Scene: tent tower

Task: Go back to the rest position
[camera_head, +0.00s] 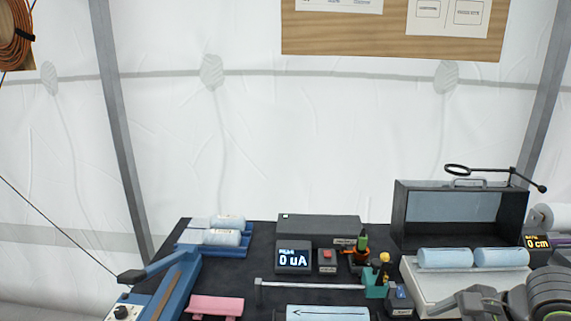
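A dark grey jointed arm, which appears to be my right arm, comes in at the bottom right corner. Its end, my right gripper (462,304), lies over the front of the light grey tray (412,282). Its fingers are too unclear to tell open from shut, and I cannot tell whether it touches the tray. Two light blue cylinders (445,258) (501,257) lie on the tray behind it. My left gripper is not in view.
A dark table (262,268) carries a meter reading 0 uA (293,257), a blue rack with pale cylinders (212,250), a blue lever device (165,282), a pink block (214,306) and a dark open-fronted box (458,214). White tent wall stands behind.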

